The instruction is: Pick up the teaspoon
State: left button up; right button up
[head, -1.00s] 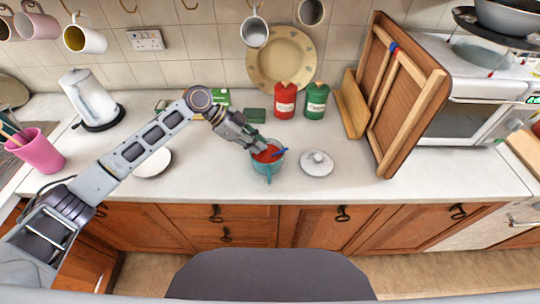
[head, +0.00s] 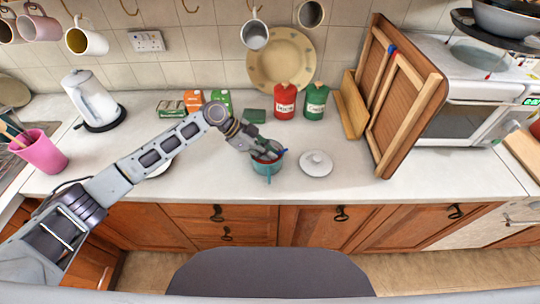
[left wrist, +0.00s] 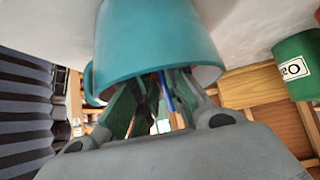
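A teal pot (head: 268,168) with a handle stands open near the counter's front edge. A blue handle (head: 285,150), likely the teaspoon's, pokes out over the pot's right rim; its other end is hidden. My left gripper (head: 267,151) reaches down to the pot's mouth from the upper left. In the left wrist view the pot (left wrist: 155,40) appears upside down, with my fingers at its mouth. The fingers stand apart on either side of the blue handle (left wrist: 168,92), with a gap between them; I see no firm grip on it. My right gripper is not in view.
A white lid (head: 316,163) lies right of the pot. Red (head: 285,102) and green (head: 316,101) canisters stand behind, with several small boxes (head: 194,100) to their left. A plate (head: 158,168) is partly hidden under my arm. A wooden rack (head: 405,100) stands at right.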

pick_arm(q)
jog(key=shift+d+f, duration=0.35)
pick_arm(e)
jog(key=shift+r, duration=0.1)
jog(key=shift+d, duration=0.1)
pick_arm(q)
grip_shut()
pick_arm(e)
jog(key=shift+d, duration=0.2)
pick_arm(q)
jog(key=shift+r, duration=0.1)
notch_tip(320, 180, up, 9)
jog(key=shift+f+b, duration=0.15)
jog(key=shift+b, duration=0.5)
jog(key=shift+r, duration=0.55)
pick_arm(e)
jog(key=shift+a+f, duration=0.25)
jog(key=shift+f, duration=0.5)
